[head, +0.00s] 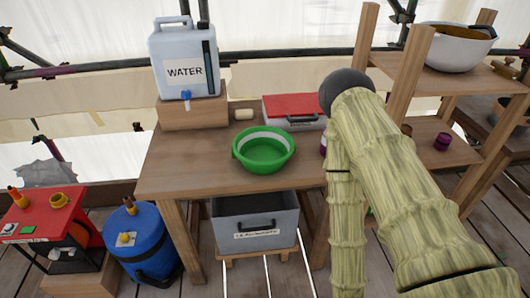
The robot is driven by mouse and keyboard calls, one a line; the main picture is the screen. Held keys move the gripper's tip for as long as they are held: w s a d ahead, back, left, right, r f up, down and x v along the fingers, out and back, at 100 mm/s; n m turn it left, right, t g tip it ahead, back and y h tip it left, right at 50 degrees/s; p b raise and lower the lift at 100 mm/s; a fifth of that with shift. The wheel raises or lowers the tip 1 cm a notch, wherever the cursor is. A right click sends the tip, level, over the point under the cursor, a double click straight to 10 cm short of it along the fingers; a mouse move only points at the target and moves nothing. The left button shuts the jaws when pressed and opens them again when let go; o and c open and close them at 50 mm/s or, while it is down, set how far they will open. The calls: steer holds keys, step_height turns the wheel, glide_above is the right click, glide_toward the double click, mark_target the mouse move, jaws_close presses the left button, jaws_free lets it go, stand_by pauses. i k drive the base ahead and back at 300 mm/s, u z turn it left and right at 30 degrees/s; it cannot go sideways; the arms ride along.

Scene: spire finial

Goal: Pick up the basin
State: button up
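A green basin (263,150) with two rim handles stands upright on the wooden table (185,170), near its middle. It looks empty inside. My arm crosses the right half of the head view and passes to the right of the table's middle, apart from the green basin. My gripper is out of view, so its state does not show.
A water container (180,58) with a tap stands on a wooden block behind the basin. A red-lidded box (294,111) and a soap-like block (243,115) lie behind it. A grey toolbox (255,222) sits below. A blue drum (140,240) stands left. The table's front left is clear.

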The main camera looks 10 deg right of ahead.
mark_target(263, 150)
steer(key=k, duration=1.25)
steer(key=u, duration=0.8)
steer(key=i, duration=1.3)
steer(key=z, duration=0.85)
steer(key=i, duration=0.55)
steer(key=z, duration=0.55)
